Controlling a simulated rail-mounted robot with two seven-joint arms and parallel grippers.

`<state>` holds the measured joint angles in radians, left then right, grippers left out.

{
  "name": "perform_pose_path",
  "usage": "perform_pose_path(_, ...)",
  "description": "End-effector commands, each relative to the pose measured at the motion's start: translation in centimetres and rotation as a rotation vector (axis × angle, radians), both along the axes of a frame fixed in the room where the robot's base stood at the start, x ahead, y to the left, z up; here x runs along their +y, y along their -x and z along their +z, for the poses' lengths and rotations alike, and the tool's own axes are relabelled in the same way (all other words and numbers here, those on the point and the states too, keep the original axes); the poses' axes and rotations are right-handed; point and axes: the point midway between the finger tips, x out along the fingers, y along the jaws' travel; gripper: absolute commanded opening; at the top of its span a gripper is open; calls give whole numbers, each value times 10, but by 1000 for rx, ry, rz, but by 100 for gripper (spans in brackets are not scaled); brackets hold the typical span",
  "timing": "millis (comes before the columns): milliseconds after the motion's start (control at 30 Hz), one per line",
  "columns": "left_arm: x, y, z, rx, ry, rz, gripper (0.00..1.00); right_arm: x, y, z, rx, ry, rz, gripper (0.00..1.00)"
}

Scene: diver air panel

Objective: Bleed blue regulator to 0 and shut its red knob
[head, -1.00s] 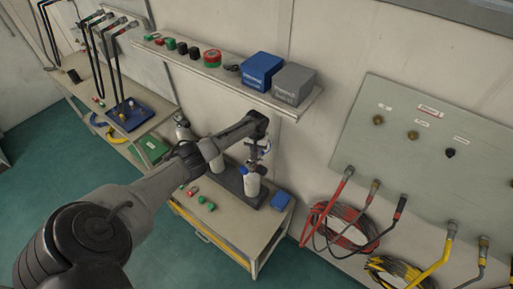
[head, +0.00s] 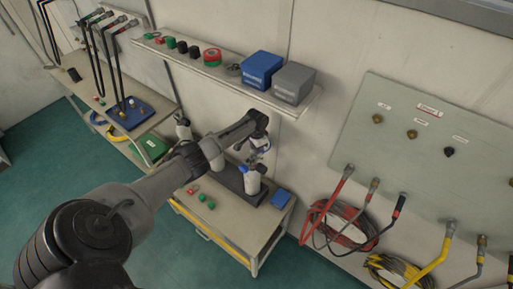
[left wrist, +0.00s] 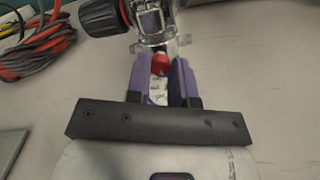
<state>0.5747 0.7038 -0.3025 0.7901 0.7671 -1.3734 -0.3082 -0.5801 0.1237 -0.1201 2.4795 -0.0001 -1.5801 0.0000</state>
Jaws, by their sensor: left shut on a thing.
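My left gripper (left wrist: 160,75) has its purple fingers closed around a small red knob (left wrist: 161,62) in the left wrist view. The knob sits below the clear and metal body of a regulator (left wrist: 157,30). In the head view my left gripper (head: 259,143) is at the top of a white bottle with a blue collar (head: 252,182), standing on a dark base on the bench. The arm and gripper partly hide the regulator there. I cannot read a gauge in either view. My right gripper is not in view.
A shelf (head: 215,72) with a blue box (head: 262,69) and a grey box (head: 293,83) runs just above the arm. Green and red small parts lie on the bench front. A blue block (head: 281,198) lies right of the bottle. Hoses hang farther right.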

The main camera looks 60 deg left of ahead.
Motion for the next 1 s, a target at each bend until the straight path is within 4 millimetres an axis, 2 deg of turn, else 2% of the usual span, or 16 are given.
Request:
perform_pose_path(700, 1, 0, 0, 1, -1, -61, 0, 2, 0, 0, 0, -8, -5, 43)
perform_pose_path(733, 1, 0, 0, 1, -1, -61, 24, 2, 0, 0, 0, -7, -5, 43)
perform_pose_path(1000, 0, 0, 0, 0, 0, -61, 48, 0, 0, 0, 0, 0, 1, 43)
